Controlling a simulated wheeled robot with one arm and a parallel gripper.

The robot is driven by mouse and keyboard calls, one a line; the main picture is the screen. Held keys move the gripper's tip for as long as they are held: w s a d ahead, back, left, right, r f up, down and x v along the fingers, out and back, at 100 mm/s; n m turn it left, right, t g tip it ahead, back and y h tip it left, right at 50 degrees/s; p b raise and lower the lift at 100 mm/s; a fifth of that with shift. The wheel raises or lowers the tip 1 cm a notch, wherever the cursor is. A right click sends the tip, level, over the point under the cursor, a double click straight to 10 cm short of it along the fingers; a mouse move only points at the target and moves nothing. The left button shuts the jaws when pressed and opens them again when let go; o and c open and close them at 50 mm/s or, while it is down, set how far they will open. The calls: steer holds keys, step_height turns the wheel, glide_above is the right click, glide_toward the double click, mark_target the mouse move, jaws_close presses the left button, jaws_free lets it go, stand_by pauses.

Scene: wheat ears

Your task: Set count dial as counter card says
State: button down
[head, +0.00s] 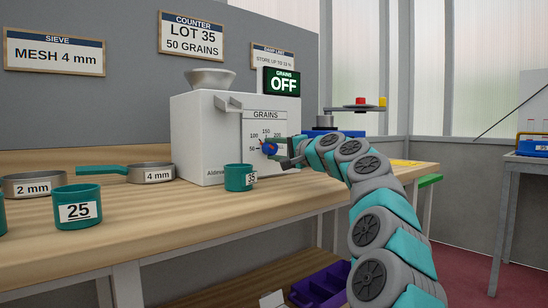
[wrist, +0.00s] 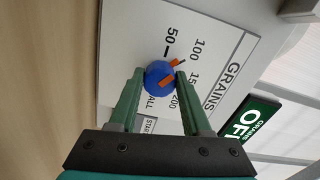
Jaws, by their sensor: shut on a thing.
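The counter card (head: 192,36) on the wall reads "LOT 35, 50 GRAINS". The white counter machine (head: 205,130) carries the GRAINS panel. Its count dial (wrist: 157,86) is a blue knob with an orange pointer, marked 50, 100, 150, 200 and ALL. In the wrist view the pointer angles up and right, about toward the 100 mark and away from 50. My gripper (wrist: 160,76) has one finger on each side of the knob and is shut on it. In the head view my gripper (head: 279,150) partly covers the dial.
The grains display (head: 283,82) reads OFF. A cup marked 25 (head: 77,206) and sieves marked 2 mm (head: 33,186) and 4 mm (head: 150,173) are at left. A START label (wrist: 148,127) is beside the dial.

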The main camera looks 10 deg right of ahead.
steer(key=n, duration=0.1)
steer(key=n+b, duration=0.1)
steer(key=shift+f+n, duration=0.3)
steer(key=shift+n, duration=0.1)
steer(key=shift+n+b, duration=1)
steer(key=shift+n, duration=0.9)
steer(key=shift+r, duration=0.1)
steer(key=shift+c, duration=1.8)
jaws_free()
steer(key=shift+b+v, duration=0.65)
steer(key=shift+v, duration=0.65)
steer(key=shift+b+v, duration=0.4)
steer(key=shift+v, duration=2.15)
